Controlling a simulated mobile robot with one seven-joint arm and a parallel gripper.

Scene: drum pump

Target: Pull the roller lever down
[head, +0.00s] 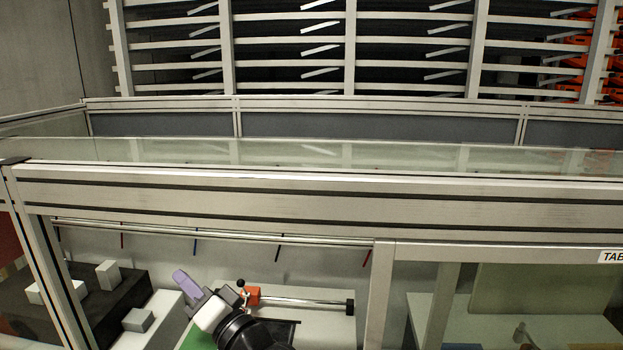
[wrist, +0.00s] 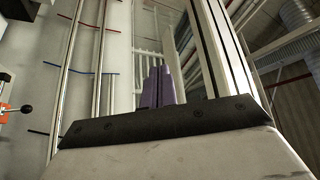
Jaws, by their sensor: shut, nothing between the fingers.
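An orange fitting (head: 253,295) carries a small lever with a black ball knob (head: 241,283). It sits at the left end of a horizontal metal rod (head: 305,302), inside the framed enclosure. The ball knob also shows at the left edge of the wrist view (wrist: 27,109), with part of the orange fitting beside it. My gripper (head: 181,277) has lilac fingers and is just left of the knob in the head view, apart from it. In the wrist view the fingers (wrist: 158,86) are together and empty. Which part is the roller is too small to tell.
An aluminium frame beam (head: 300,205) crosses in front of and above the work area. A thin rail with coloured pins (head: 200,233) runs along the back wall. A dark block with pale cubes (head: 85,290) stands at the left. A glazed panel frame (head: 378,295) stands at the right.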

